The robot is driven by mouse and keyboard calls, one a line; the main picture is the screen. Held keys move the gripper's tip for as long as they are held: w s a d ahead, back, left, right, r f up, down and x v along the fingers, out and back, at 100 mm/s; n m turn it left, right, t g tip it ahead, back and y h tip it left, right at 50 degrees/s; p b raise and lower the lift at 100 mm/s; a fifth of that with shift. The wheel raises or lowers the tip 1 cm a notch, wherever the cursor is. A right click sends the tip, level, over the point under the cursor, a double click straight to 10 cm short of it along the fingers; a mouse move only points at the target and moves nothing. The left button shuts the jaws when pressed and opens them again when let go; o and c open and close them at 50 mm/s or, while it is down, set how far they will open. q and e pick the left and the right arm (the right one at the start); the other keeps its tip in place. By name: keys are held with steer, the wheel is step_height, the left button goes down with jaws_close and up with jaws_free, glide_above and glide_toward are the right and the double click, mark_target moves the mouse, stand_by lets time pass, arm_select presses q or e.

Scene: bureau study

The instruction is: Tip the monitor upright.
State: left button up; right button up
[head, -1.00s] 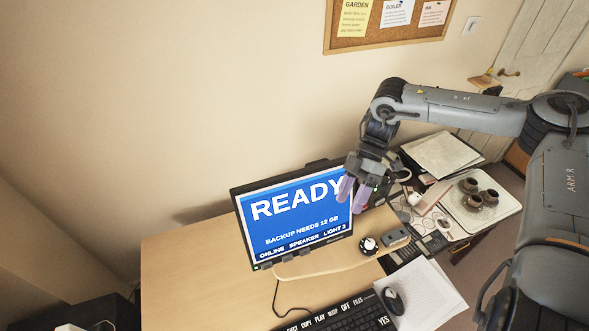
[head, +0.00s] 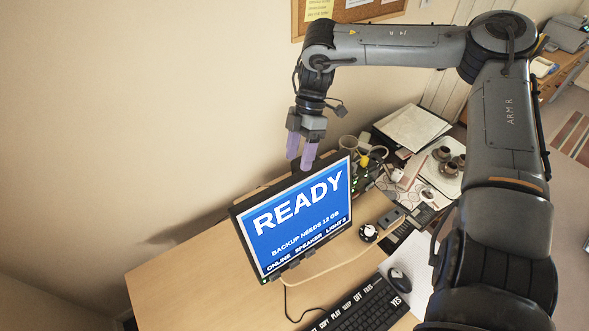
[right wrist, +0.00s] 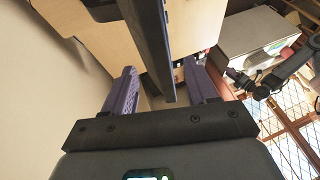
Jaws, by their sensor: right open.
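The monitor (head: 300,215) stands on the desk with its blue screen lit, reading READY, and seems to lean slightly. Its dark frame also crosses the right wrist view (right wrist: 150,45) as a bar between my fingers. My right gripper (head: 299,160) points down at the monitor's top edge, its purple fingers open. In the right wrist view my right gripper (right wrist: 157,75) has one finger on each side of the bar, with gaps visible; contact cannot be told. At the right of that view a grey and black arm shows, apparently my left; its jaws are unclear.
A keyboard (head: 362,310), a mouse (head: 399,281) and a small black-and-white round item (head: 369,233) lie in front and to the right. A tray (head: 431,172) with brown cups stands farther right. A beige cable crosses below the screen. The desk's left part (head: 190,270) is clear.

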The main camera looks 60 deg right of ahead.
mark_target(295, 177)
steer(key=shift+p+x, duration=0.45)
steer(key=shift+x, duration=2.15)
jaws_close()
